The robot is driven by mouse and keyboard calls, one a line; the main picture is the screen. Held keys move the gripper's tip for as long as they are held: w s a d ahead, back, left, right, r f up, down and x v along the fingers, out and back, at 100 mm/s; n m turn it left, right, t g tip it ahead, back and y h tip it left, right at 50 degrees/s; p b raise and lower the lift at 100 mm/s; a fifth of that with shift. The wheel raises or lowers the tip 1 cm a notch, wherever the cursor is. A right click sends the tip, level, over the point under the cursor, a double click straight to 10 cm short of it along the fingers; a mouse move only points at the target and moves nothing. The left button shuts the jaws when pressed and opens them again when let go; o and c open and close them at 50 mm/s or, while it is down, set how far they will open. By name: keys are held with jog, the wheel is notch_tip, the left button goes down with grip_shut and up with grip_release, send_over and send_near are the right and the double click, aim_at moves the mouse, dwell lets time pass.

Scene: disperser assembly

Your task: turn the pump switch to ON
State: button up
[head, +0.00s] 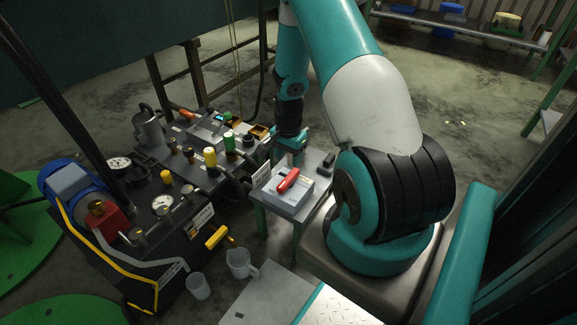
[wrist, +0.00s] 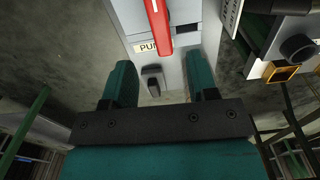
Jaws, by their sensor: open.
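The pump switch is a pale grey box (head: 287,200) with a red lever handle (head: 287,180), standing on a small grey table (head: 322,165). In the wrist view the red handle (wrist: 158,25) lies lengthwise at the top, over the box front with a partly covered label (wrist: 147,47) reading "PU". A small black fitting (wrist: 152,78) sits below the label. My gripper (wrist: 161,78) is open and empty, its two teal fingers on either side of that fitting in the picture and apart from the red handle. In the head view my gripper (head: 293,144) is just behind the box.
A dark machine bench (head: 190,225) with gauges, valves and a blue motor (head: 70,178) stands close on the left. A black knob (wrist: 297,47) and brass-edged opening (wrist: 281,72) lie right of my gripper in the wrist view.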

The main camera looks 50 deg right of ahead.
notch_tip(320, 180, up, 8)
jog(key=p, duration=0.1)
jog(key=shift+p, duration=0.4)
jog(key=shift+r, duration=0.1)
jog(key=w+a+r+n+t+y, duration=0.1)
jog(key=a+r+n, duration=0.4)
jog(key=a+r, duration=0.4)
jog(key=w+a+r+n+y, duration=0.1)
jog(key=a+r+n, duration=0.45)
jog(key=a, duration=0.65)
jog(key=s+a+r+n+y, duration=0.1)
jog(key=s+a+r+n, duration=0.5)
jog(key=s+a+n, duration=0.15)
jog(key=s+a+r+n+y, duration=0.1)
jog(key=s+a+r+n, duration=0.5)
jog(key=s+a, duration=0.3)
notch_tip(320, 180, up, 27)
jog(key=s+g+p, duration=0.1)
jog(key=p, duration=2.6)
jog(key=shift+a, duration=0.35)
